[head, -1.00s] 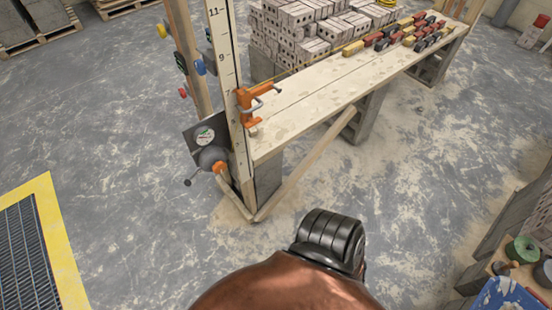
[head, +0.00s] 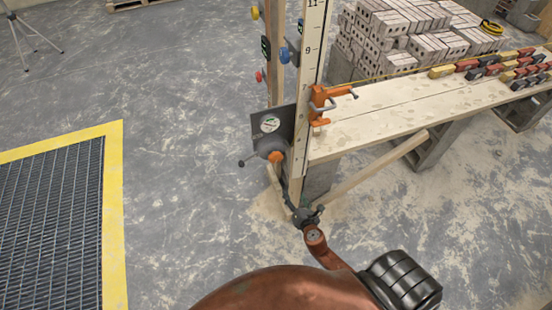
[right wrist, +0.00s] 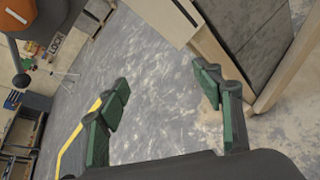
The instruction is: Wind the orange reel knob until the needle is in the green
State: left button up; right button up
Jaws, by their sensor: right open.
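The orange reel knob (head: 275,157) sits on the grey reel (head: 264,146) low on the wooden post. A dark crank end (head: 242,163) sticks out to the left. The round white gauge (head: 270,124) is on a dark plate just above; its needle is too small to read. My right gripper (head: 308,214) is near the post's foot, below and right of the knob, apart from it. In the right wrist view its green fingers (right wrist: 165,92) are spread with only floor between them. My left gripper is out of view.
An orange clamp (head: 320,102) grips the marked post (head: 309,60) by the plank bench (head: 390,106). A diagonal brace (head: 375,167) runs down near my right gripper. A yellow-edged floor grate (head: 50,220) lies left. The floor between is clear.

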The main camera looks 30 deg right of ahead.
aim_at(276, 160)
jog(key=w+a+r+n+t, duration=0.2)
jog(key=r+n, duration=0.2)
jog(key=r, duration=0.4)
jog(key=w+a+r+n+t, duration=0.2)
jog(key=r+n+t, duration=0.1)
jog(key=r, duration=0.6)
jog(key=x, duration=0.8)
jog(key=shift+f, duration=0.1)
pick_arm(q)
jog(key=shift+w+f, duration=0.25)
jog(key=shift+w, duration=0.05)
pick_arm(e)
jog(key=shift+c, duration=0.7)
jog(key=c, duration=1)
pick_arm(q)
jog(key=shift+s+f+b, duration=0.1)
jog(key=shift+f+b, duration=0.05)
jog(key=shift+b, duration=0.2)
pick_arm(e)
jog(key=shift+f, duration=0.1)
